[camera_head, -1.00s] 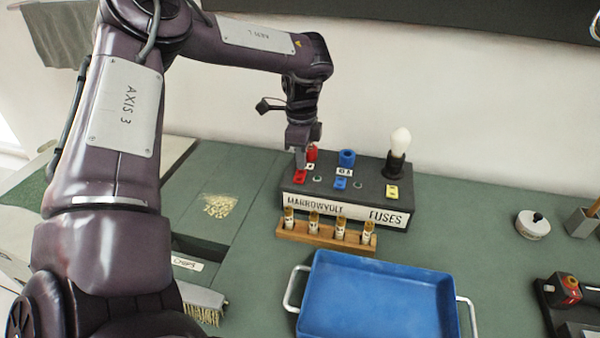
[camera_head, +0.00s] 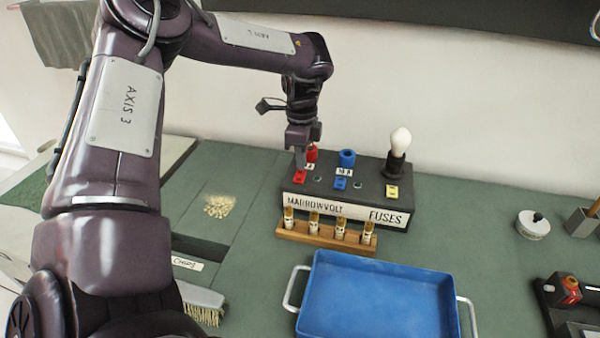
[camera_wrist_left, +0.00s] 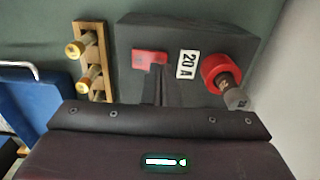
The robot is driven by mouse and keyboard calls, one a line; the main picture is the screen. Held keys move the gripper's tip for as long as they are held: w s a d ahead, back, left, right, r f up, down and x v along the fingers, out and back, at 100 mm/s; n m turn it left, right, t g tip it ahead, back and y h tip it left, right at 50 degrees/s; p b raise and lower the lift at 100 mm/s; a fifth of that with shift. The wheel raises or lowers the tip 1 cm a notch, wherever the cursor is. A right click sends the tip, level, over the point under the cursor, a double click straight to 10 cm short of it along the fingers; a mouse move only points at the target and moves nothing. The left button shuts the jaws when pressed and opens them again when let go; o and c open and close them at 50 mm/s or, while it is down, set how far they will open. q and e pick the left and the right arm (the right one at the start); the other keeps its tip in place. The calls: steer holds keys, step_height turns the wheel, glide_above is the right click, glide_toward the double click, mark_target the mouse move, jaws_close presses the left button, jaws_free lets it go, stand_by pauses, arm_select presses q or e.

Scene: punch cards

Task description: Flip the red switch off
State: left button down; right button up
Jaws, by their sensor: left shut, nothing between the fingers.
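The red switch (camera_head: 300,176) sits at the front left of the top of a dark fuse box (camera_head: 330,198) labelled MARROWVOLT FUSES. My left gripper (camera_head: 301,166) points down right over it, fingers shut and empty. In the left wrist view the red switch (camera_wrist_left: 149,58) lies at the fingertips (camera_wrist_left: 158,72), beside a "20 A" label and a red fuse holder (camera_wrist_left: 218,76). I cannot tell whether the tips touch the switch or which way it is set. A blue switch (camera_head: 340,183) and a yellow switch (camera_head: 392,191) sit farther right. My right gripper is not in view.
A wooden rack (camera_head: 325,237) of several fuses stands before the box, with a blue tray (camera_head: 380,259) in front of it. A blue fuse holder (camera_head: 347,158) and a white bulb (camera_head: 400,140) rise from the box. A brush (camera_head: 203,303) lies at lower left.

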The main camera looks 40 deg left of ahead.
mark_target(301, 172)
arm_select(q)
steer(key=shift+f+b, duration=0.85)
steer(key=shift+f, duration=0.1)
stand_by(0.8)
steer(key=shift+r, duration=0.1)
steer(key=shift+r+p, duration=2.1)
steer(key=shift+r, duration=1.4)
steer(key=shift+f, duration=0.1)
